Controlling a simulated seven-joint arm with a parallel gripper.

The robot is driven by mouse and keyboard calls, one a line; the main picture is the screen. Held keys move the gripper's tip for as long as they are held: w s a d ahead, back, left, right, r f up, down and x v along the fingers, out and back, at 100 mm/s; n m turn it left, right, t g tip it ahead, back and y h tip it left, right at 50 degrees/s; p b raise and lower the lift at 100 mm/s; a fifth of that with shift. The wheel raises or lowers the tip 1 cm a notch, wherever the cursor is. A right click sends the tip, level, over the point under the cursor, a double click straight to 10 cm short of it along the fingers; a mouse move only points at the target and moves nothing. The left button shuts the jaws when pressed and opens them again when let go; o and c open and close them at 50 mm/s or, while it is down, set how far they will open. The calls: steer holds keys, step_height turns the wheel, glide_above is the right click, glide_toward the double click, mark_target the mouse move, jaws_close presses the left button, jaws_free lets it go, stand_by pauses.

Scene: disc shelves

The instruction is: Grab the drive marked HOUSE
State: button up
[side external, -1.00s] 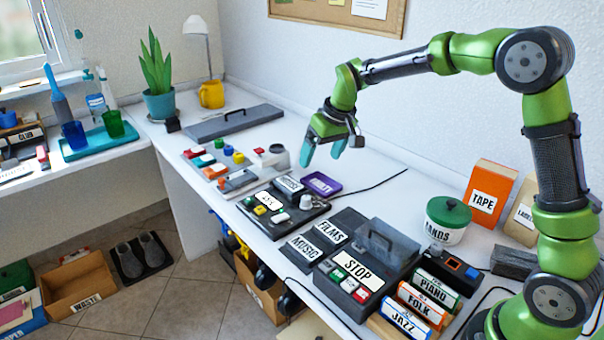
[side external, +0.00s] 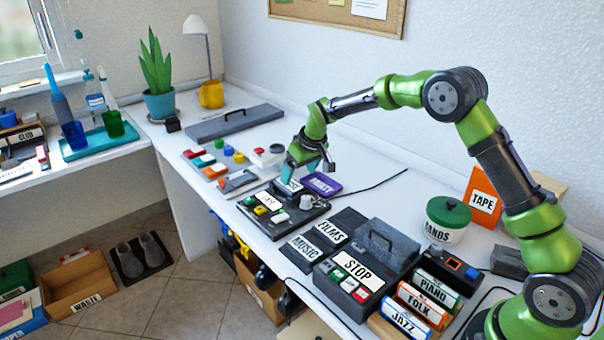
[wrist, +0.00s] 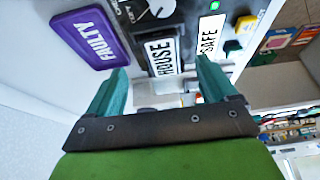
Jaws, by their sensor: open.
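The drive marked HOUSE (wrist: 162,58) is dark with a white label. In the wrist view it lies ahead of my gripper (wrist: 158,82), between the lines of its two teal fingers. My gripper is open, with nothing visible between its fingers. In the side view my gripper (side external: 308,170) points down just over the back of the black dock (side external: 312,216), and its fingers mostly hide the drive. I cannot tell whether the fingers touch the drive.
A purple FAULTY tray (side external: 322,185) lies close beside my gripper, also in the wrist view (wrist: 88,38). A SAFE label (side external: 268,200), buttons and a pale knob (side external: 306,202) are on the dock. FILMS (side external: 332,230) and MUSIC (side external: 305,247) plates lie in front.

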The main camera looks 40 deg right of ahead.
mark_target(293, 186)
steer(key=x, duration=0.5)
steer(key=shift+a+f, duration=0.1)
steer(key=c, duration=1.2)
